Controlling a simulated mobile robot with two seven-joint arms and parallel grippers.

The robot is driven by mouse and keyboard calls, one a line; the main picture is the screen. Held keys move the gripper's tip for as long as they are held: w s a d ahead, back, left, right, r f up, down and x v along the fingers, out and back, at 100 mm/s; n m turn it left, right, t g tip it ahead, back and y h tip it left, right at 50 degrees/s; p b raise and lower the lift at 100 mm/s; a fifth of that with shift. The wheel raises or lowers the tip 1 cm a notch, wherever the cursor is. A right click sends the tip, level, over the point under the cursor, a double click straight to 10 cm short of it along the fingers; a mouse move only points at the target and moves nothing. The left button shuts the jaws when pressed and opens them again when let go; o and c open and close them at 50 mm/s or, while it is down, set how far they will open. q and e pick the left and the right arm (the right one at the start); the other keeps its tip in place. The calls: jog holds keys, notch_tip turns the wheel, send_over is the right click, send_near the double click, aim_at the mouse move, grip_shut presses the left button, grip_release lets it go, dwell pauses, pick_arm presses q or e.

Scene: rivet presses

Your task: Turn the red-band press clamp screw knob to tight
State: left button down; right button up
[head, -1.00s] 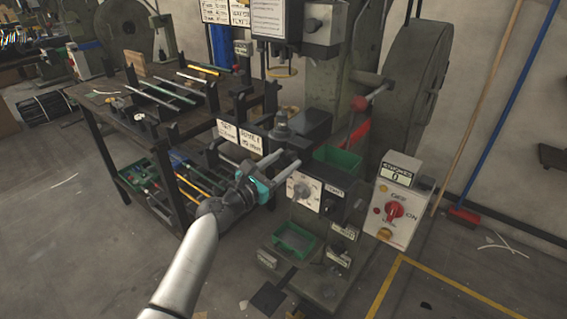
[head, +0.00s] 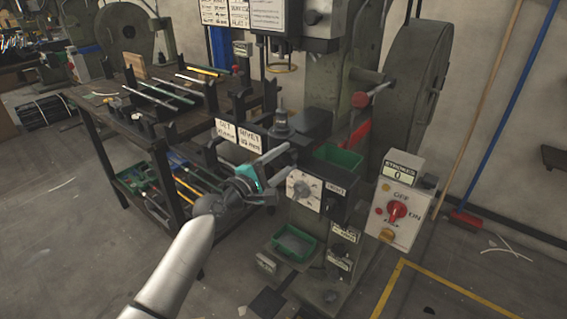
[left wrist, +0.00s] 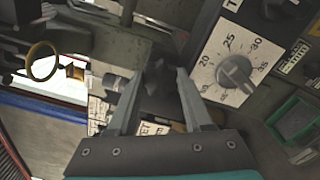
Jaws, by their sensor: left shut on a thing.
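My left gripper (head: 286,158) reaches in from the left to the front of the press, left of its white dial plate (head: 290,195). In the left wrist view, its two fingers (left wrist: 160,95) stand on either side of a dark, lobed knob (left wrist: 162,78), and the gripper is shut on it. This looks like the clamp screw knob. The fingers hide much of it in the head view, and no tight mark can be read. A red band is not clearly visible; a red lever part (head: 357,137) shows on the press. My right gripper is not in view.
A grey dial knob (left wrist: 235,72) with a number scale sits close to the right of the fingers. Green bins (head: 294,243) stand on the press. A control box (head: 398,212) with a red switch is at right. A dark rack table (head: 130,125) stands at left.

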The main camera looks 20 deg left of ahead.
pick_arm(q)
jog(key=m, duration=0.4)
jog(key=shift+f+b, duration=0.1)
jog(key=shift+b, duration=0.3)
jog(key=m, duration=0.3)
jog(key=shift+m+b, duration=0.3)
jog(key=m, duration=0.2)
jog(key=shift+m, duration=0.3)
jog(key=m, duration=0.2)
jog(key=shift+m, duration=0.4)
jog(key=shift+m+p, duration=0.35)
jog(key=shift+m, duration=0.15)
jog(key=m+p, duration=0.1)
jog(key=m, duration=0.1)
jog(key=shift+m, duration=0.3)
jog(key=shift+m+p, duration=0.75)
jog(key=shift+m, duration=0.95)
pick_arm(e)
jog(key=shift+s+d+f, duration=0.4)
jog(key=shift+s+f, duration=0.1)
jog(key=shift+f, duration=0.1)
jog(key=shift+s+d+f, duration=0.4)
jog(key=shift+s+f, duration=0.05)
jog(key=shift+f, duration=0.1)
